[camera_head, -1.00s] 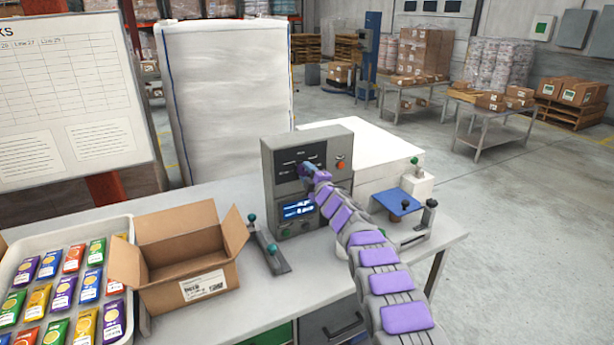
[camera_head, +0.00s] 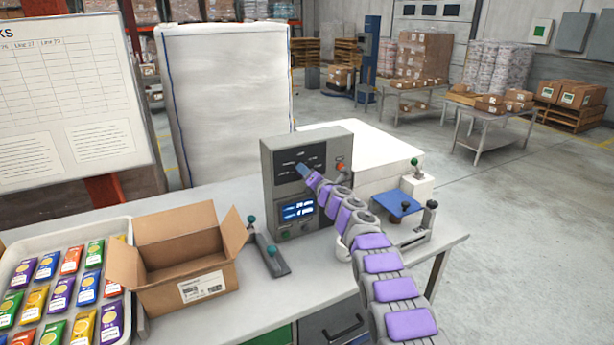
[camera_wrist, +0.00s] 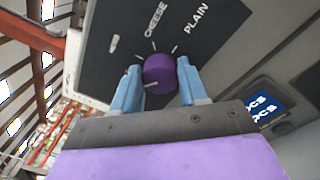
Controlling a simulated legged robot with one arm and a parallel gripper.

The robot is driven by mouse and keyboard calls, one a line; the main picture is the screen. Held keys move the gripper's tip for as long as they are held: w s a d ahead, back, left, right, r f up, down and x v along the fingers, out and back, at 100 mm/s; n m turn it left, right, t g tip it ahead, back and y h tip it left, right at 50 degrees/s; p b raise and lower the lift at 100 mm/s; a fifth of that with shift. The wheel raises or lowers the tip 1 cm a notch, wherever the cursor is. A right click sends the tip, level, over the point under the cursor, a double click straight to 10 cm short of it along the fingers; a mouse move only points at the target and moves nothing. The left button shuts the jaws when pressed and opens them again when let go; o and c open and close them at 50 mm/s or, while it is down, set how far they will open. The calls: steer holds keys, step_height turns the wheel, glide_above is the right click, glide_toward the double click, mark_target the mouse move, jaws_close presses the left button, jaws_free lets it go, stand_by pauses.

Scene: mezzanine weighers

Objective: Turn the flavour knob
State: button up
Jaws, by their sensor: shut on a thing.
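The flavour knob (camera_wrist: 158,74) is a round purple dial on a dark panel, with a pale pointer line at its lower left in the wrist view. Tick marks and the labels CHEESE and PLAIN surround it, with another label at the left too slanted to read. My gripper (camera_wrist: 158,68) has its blue fingers on opposite sides of the knob, shut on it. In the head view my gripper (camera_head: 303,172) is at the front of the grey control box (camera_head: 268,190) and hides the knob.
A lit blue display (camera_head: 297,210) sits low on the box. On the table stand an open carton (camera_head: 205,278), a tray of coloured packets (camera_head: 128,240), a green-knobbed lever (camera_head: 270,250) and a device with a blue plate (camera_head: 398,202).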

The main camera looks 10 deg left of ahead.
steer(key=n, duration=0.3)
steer(key=shift+a+f+n+b, duration=0.15)
steer(key=shift+f+n+b, duration=0.15)
steer(key=shift+s+n+b, duration=0.1)
steer(key=shift+n+b, duration=0.2)
steer(key=shift+n, duration=1.6)
steer(key=o, duration=0.9)
steer(key=shift+w, duration=0.2)
steer(key=shift+o, duration=0.9)
steer(key=shift+r, duration=0.15)
steer(key=shift+s, duration=0.1)
